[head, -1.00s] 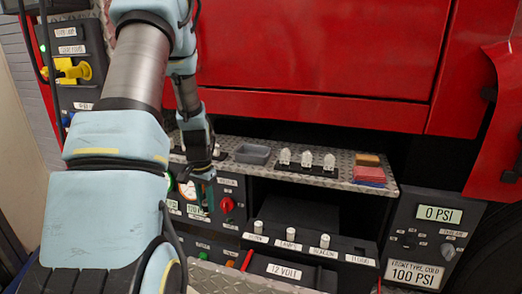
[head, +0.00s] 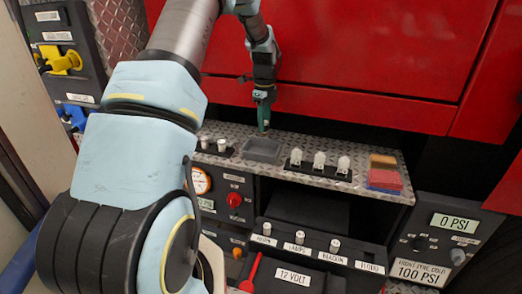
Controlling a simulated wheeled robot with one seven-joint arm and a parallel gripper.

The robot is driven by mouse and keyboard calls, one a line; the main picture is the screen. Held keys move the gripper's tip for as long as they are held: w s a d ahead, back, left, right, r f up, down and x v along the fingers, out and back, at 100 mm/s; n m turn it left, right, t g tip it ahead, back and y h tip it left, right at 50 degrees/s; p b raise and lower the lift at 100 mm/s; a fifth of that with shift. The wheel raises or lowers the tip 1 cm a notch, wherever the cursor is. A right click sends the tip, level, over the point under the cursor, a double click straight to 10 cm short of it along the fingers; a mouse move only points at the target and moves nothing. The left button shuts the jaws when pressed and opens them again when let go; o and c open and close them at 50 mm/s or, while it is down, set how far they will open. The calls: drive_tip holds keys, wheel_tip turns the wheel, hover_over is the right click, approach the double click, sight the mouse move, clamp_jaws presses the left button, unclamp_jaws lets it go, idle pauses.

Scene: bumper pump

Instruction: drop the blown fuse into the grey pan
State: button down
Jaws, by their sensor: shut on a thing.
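The grey pan (head: 277,158) is an open rectangular tray on the metal tread-plate shelf. My gripper (head: 264,122) points down above the pan, toward its back edge, with a gap below the fingertips. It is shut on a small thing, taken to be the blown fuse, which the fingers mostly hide. Three pale fuses stand upright in the black fuse panel (head: 318,254), above its first three labels. No fuse shows above the FLOOD label.
Left of the pan, a black holder (head: 213,152) bears two pale cylinders. Right of it stand three white bulbs (head: 319,160) on a black strip, then a stack of red, blue and tan blocks (head: 384,179). The red body panel (head: 360,65) rises close behind the shelf.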

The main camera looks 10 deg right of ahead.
drive_tip(key=shift+f+b, duration=1.6)
drive_tip(key=shift+f, duration=1.15)
drive_tip(key=c, duration=0.5)
unclamp_jaws()
drive_tip(key=shift+c, duration=0.2)
drive_tip(key=shift+r, duration=0.1)
wheel_tip(320, 180, up, 11)
drive_tip(key=b, duration=0.3)
